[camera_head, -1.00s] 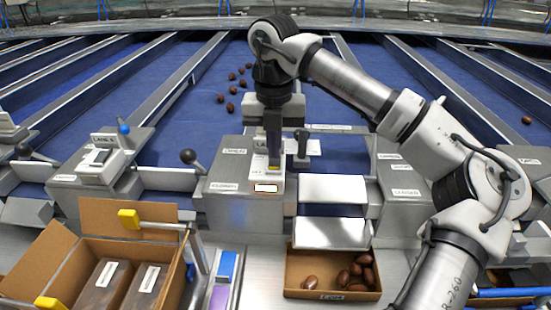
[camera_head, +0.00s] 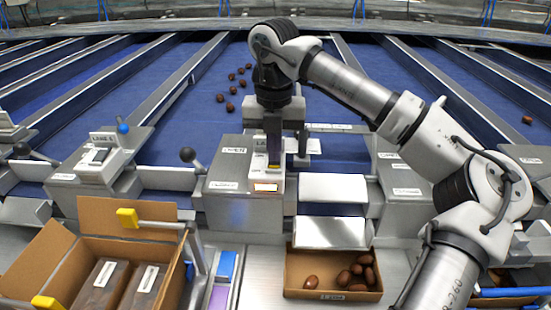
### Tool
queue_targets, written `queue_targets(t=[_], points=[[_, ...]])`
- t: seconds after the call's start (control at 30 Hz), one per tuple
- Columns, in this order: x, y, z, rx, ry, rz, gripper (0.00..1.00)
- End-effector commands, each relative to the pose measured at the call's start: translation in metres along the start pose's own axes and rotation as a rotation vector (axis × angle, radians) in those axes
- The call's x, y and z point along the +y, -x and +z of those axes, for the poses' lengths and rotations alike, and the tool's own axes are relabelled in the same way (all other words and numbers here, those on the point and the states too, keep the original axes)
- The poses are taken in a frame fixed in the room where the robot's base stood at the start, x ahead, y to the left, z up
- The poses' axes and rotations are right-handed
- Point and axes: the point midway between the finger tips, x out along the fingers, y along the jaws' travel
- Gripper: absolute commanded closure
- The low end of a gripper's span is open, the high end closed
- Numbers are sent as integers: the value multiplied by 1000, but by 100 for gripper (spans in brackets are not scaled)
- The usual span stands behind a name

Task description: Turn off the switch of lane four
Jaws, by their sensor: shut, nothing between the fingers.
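The middle switch box (camera_head: 236,190) is a grey console with a label starting "LA", its number hidden behind my gripper. My gripper (camera_head: 274,163) is shut and empty. It points straight down with its tips at the raised white panel of this box, over the spot where a switch would sit. The switch itself is hidden by the fingers, so its position and any contact cannot be told. A small window (camera_head: 267,187) on the front of the panel shows orange. The neighbouring box (camera_head: 85,170) on the left reads "LANE 5" and has its rocker switch (camera_head: 97,156) in plain view.
Black-knobbed levers (camera_head: 188,155) stand beside the boxes, and a blue-knobbed one (camera_head: 123,128) is at the left. Dates (camera_head: 231,107) lie on the blue lane behind. A cardboard tray of dates (camera_head: 331,295) and an open carton (camera_head: 130,215) stand in front.

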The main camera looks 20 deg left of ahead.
Motion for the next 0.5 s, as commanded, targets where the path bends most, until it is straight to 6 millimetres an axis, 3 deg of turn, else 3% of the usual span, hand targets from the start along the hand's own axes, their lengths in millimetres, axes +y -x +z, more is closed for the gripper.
queue_targets(t=[0.5], points=[[0, -8, 0, 0, 0, 0, 100]])
